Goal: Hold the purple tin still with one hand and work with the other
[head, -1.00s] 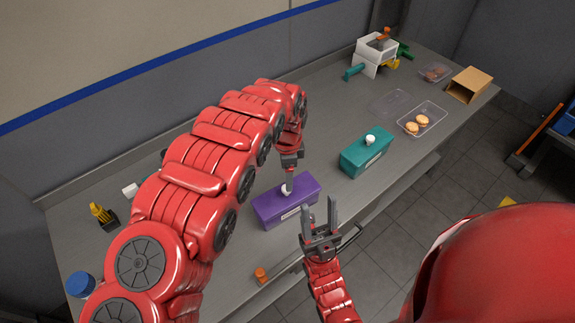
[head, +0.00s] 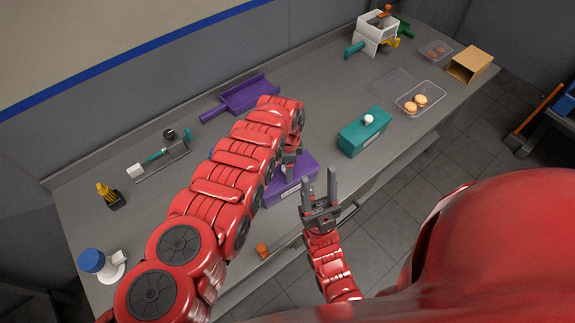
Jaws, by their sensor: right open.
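The purple tin (head: 292,188) sits on the grey table near its front edge, partly covered by my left arm. My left gripper (head: 290,172) points down at the tin's upper side. Its fingertips and the tin's knob are mostly hidden, so I cannot tell whether it touches or grips anything. My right gripper (head: 321,190) is open and empty, fingers pointing up, just to the right of the purple tin in the picture.
A teal tin (head: 363,138) with a white knob stands to the right. Beyond it are a clear tray (head: 431,101) with biscuits, a cardboard box (head: 469,65) and a white container (head: 377,30). A purple scoop (head: 245,97) lies at the back. An orange item (head: 262,249) is near the front edge.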

